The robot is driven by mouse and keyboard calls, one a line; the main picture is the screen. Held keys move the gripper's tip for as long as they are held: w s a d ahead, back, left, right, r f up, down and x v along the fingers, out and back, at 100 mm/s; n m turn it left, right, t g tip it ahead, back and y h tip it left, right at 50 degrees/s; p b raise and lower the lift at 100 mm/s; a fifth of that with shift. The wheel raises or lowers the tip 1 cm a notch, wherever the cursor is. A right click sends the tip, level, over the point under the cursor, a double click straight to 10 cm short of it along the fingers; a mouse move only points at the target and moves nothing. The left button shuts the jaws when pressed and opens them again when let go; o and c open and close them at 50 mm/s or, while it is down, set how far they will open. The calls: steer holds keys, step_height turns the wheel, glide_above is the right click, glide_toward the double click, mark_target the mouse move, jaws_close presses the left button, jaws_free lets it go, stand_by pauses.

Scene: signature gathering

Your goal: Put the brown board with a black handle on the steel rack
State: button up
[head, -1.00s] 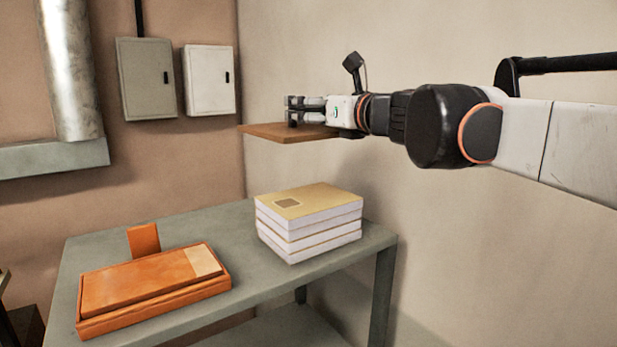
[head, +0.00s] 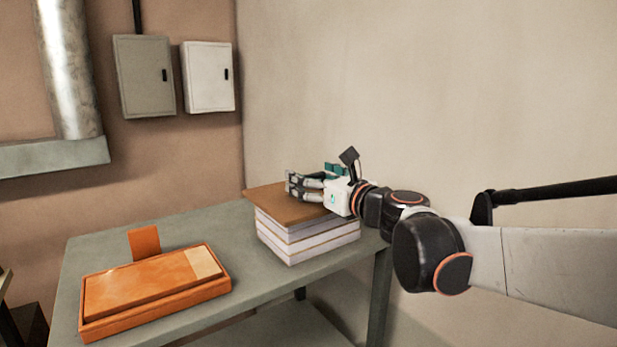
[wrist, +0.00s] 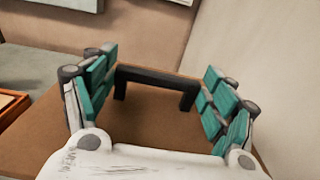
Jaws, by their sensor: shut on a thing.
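The brown board (head: 270,206) is flat and level at the top of a stack of books (head: 310,244) in the head view, covering its top. I cannot tell whether it touches the books. Its black handle (wrist: 158,76) shows in the wrist view between my two teal-padded fingers. My gripper (head: 291,184) is shut on the board by its handle, reaching in from the right. The grey steel rack (head: 203,231), like a table with a lower shelf, stands under the books.
An orange case (head: 150,290) lies at the rack's front left, with a small upright orange piece (head: 144,242) behind it. Bare rack top shows between case and books. Two wall boxes (head: 144,77) (head: 208,77) hang behind, above the rack.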

steer(key=shift+s, duration=0.15)
steer(key=shift+f, duration=0.15)
steer(key=o, duration=1.2)
steer(key=shift+r, duration=0.2)
